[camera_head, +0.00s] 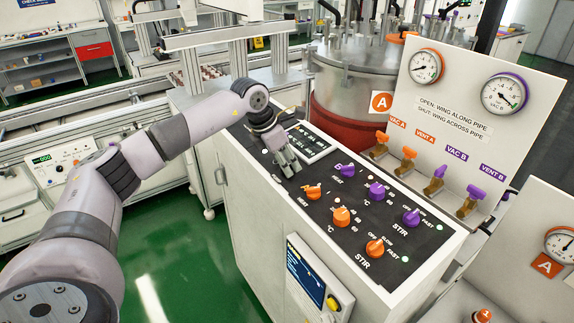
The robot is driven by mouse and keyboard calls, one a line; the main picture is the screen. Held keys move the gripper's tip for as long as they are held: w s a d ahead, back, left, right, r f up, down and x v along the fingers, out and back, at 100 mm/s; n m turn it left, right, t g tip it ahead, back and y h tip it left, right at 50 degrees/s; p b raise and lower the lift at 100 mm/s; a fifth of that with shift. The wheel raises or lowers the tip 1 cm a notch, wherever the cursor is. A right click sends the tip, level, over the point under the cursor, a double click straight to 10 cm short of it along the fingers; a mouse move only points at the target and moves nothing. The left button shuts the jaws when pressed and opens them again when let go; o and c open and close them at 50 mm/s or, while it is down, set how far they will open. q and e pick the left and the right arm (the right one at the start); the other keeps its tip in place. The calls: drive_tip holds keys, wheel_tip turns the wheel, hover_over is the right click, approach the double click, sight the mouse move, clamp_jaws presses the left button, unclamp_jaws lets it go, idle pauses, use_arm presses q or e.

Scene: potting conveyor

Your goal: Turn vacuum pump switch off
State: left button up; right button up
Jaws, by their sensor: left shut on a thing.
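My left gripper (290,168) reaches down onto the far left part of the black control panel (325,215). Its fingers are closed on a small control there, which fits the vacuum pump switch. The fingers hide the switch, so its position cannot be read. A display (309,142) sits just right of the gripper. My right gripper is not in view.
Orange knobs (341,216) and purple knobs (376,191) stand on the panel. Behind are a metal vessel (360,65), an upright gauge board (470,100) and several valves (409,155). A conveyor frame (90,110) runs at left. Green floor (190,255) is clear.

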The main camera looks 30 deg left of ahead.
use_arm(q)
drive_tip(key=n+y+b, duration=0.1)
drive_tip(key=n+b, duration=0.1)
drive_tip(key=n, duration=0.2)
drive_tip(key=shift+a+n, duration=0.15)
drive_tip(key=shift+n, duration=0.15)
drive_tip(key=shift+r+n+y+b, duration=0.1)
drive_tip(key=shift+n+y+b, duration=0.35)
drive_tip(key=shift+n, duration=1.05)
drive_tip(key=shift+a, duration=0.1)
drive_tip(key=shift+w, duration=0.1)
drive_tip(key=o, duration=0.8)
drive_tip(key=shift+o, duration=1.4)
drive_tip(key=v, duration=1.2)
drive_tip(key=shift+s, duration=0.25)
